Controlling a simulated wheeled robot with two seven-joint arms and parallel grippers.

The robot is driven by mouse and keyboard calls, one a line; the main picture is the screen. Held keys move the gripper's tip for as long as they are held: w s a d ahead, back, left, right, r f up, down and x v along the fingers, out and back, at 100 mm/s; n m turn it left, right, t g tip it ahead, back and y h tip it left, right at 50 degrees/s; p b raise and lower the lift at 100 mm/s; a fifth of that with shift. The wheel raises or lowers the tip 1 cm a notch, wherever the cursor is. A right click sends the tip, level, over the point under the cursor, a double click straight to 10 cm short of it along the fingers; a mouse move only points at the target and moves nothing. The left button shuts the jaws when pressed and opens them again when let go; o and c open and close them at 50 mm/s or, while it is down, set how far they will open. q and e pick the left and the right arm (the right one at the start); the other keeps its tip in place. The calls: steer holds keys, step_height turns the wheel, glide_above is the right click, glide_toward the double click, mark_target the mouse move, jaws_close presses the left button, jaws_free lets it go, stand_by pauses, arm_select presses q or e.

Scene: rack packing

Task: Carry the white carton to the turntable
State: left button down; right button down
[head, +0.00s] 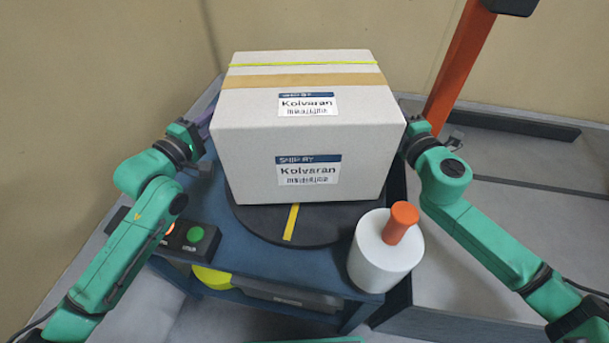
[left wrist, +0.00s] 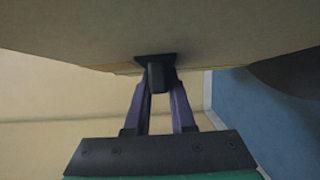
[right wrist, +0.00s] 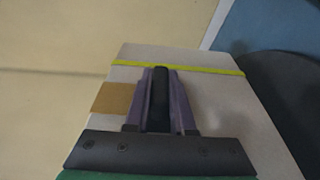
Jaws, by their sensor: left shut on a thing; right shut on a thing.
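The white carton (head: 310,145) is upright over the turntable (head: 270,228), a dark disc with a yellow line. I cannot tell whether its base touches the disc. The carton has a yellow strap, brown tape and Kolvaran labels. My left gripper (left wrist: 157,72) is shut at the carton's left side, on a dark piece there. My right gripper (right wrist: 160,78) is shut at its right side, around a dark piece against the carton wall. In the head view, the carton largely hides both sets of fingertips and the back of the turntable.
A blue stand (head: 335,265) carries the turntable. A white cylinder with an orange top (head: 385,253) stands at its front right corner, close to the carton. A button box with a green button (head: 195,234) is at front left. An orange post (head: 460,70) rises behind right.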

arm_select(q)
steer(key=shift+r, duration=0.45)
arm_select(e)
steer(key=shift+r, duration=0.4)
arm_select(q)
steer(key=shift+f, duration=0.1)
arm_select(e)
steer(key=shift+f, duration=0.1)
